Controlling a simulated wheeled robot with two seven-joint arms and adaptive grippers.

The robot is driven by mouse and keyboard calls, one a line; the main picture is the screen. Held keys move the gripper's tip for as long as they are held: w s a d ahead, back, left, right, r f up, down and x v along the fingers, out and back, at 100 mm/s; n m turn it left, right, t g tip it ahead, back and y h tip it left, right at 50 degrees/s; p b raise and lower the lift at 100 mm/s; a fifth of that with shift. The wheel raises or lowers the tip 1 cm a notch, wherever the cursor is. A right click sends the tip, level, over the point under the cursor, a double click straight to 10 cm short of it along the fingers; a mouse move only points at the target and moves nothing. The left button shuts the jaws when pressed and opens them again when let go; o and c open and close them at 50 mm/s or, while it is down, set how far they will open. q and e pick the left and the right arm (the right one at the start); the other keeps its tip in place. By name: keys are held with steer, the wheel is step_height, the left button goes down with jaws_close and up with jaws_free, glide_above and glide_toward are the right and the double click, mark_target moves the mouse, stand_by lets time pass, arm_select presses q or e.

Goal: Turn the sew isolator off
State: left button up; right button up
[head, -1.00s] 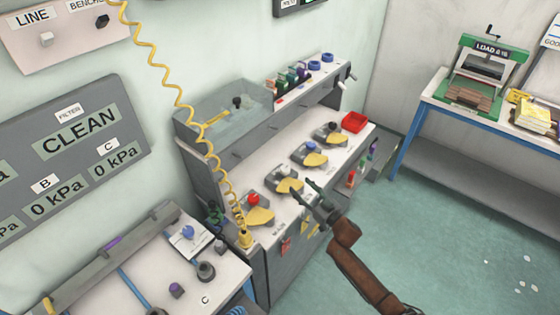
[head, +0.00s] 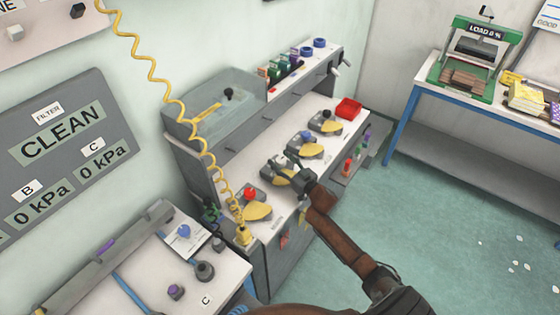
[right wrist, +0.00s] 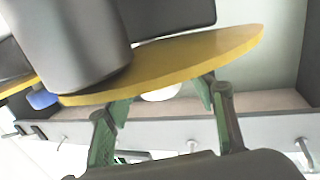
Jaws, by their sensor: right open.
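A row of isolator switches with yellow plates stands on the white bench top. The nearest has a red knob (head: 250,193); farther back are one with a blue knob (head: 305,135) and one with a dark knob (head: 326,114). My right gripper (head: 287,170) is at the switch between the red and blue ones and covers most of it. I cannot read which switch is the sew isolator. In the right wrist view, my open green fingers (right wrist: 165,115) are beside a yellow plate (right wrist: 190,62) and a large grey cylinder (right wrist: 65,40). Contact is unclear. My left gripper is out of view.
A coiled yellow cable (head: 165,90) hangs down to the bench's near end. A clear-covered box (head: 215,105) and a red tray (head: 348,107) are on the bench. A side table with a press (head: 483,50) stands at right.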

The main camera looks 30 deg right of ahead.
steer(key=shift+w, duration=0.1)
steer(key=c, duration=1.3)
jaws_close()
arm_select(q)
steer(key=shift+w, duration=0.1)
